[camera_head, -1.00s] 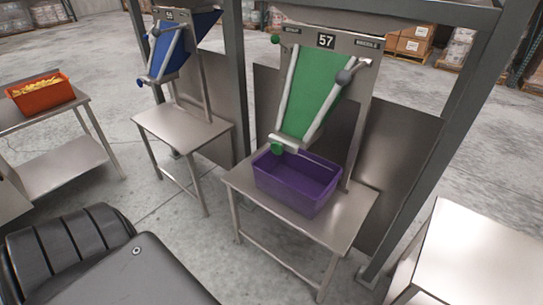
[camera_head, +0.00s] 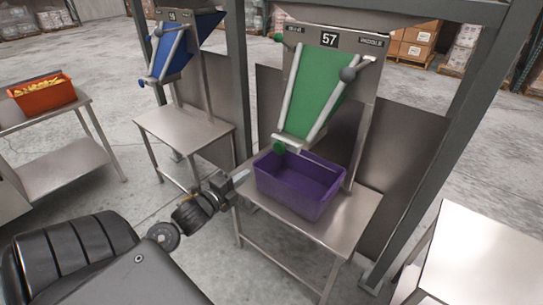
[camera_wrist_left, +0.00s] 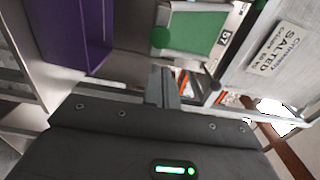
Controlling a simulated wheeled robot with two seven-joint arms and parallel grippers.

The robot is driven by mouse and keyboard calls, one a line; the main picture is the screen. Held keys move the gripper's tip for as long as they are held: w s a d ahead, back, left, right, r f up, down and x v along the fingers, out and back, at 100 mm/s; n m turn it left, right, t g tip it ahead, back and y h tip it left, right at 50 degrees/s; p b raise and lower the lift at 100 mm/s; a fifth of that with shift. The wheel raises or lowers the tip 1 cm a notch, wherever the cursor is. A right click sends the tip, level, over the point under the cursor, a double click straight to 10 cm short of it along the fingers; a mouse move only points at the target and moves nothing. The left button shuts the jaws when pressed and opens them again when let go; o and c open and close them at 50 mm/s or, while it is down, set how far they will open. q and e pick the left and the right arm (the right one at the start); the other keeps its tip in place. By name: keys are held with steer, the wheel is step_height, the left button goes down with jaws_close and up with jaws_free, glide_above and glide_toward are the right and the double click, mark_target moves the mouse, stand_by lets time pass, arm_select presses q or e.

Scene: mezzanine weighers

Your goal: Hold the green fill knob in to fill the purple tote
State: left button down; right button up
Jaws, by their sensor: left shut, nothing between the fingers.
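The purple tote (camera_head: 290,193) stands upright on a steel table below the green chute (camera_head: 315,90) of weigher 57; its visible inside looks empty. A green knob (camera_head: 279,147) sits at the chute's lower end, above the tote's back left edge. It also shows in the left wrist view (camera_wrist_left: 161,38). A smaller green knob (camera_head: 278,38) is at the weigher's upper left. My left gripper (camera_head: 241,176) is shut and empty, left of the tote and apart from the lower green knob. Its closed fingers show in the wrist view (camera_wrist_left: 163,88). My right gripper is not in view.
The steel table (camera_head: 318,231) carries the tote. A grey post (camera_head: 235,80) rises left of the weigher. A blue-chute weigher (camera_head: 165,55) stands further left. An orange tote (camera_head: 42,91) with yellow contents sits on a left table.

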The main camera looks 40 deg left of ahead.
mark_target(277, 150)
arm_select(q)
steer(key=w+p, duration=0.4)
steer(key=w, duration=0.9)
steer(key=shift+a, duration=0.15)
steer(key=shift+w, duration=0.55)
steer(key=shift+a, duration=0.1)
